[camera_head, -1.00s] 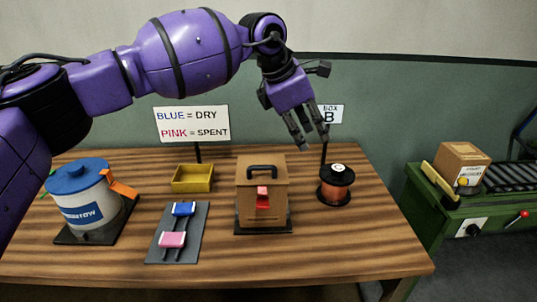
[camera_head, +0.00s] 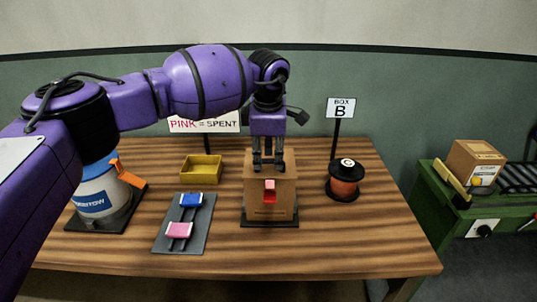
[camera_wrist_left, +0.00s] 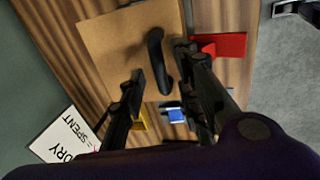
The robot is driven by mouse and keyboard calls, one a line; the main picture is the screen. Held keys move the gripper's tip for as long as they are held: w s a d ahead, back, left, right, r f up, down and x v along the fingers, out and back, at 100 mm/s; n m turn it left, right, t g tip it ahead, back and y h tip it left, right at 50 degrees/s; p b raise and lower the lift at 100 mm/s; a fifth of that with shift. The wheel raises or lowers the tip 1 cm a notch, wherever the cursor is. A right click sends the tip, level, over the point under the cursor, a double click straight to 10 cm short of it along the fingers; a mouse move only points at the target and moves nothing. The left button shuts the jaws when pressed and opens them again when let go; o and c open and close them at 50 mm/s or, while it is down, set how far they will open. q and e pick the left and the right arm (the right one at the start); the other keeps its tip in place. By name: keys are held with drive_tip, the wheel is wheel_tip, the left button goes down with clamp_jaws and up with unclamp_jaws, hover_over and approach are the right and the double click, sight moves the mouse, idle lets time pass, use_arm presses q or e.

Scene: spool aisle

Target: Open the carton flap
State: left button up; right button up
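The brown carton (camera_head: 284,205) stands upright on a dark base near the middle of the table, with a red tab (camera_head: 269,187) on its front. My left gripper (camera_head: 268,168) points down at the carton's top; its fingers cover the black handle in the head view. In the left wrist view, the carton's top (camera_wrist_left: 112,40) fills the upper middle and the handle (camera_wrist_left: 156,58) shows between the parted fingers of my left gripper (camera_wrist_left: 162,62). I cannot tell whether a finger touches the handle. The red tab (camera_wrist_left: 222,45) lies beyond the right finger. My right gripper is out of view.
Left of the carton are a grey mat (camera_head: 166,240) with a blue and a pink piece, a yellow bin (camera_head: 201,169) and a white tub (camera_head: 92,200). A spool (camera_head: 345,180) stands to the right, before the Box B sign (camera_head: 341,108). The front table is clear.

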use_arm(q)
drive_tip(key=shift+f, duration=0.1)
clamp_jaws()
idle(0.4)
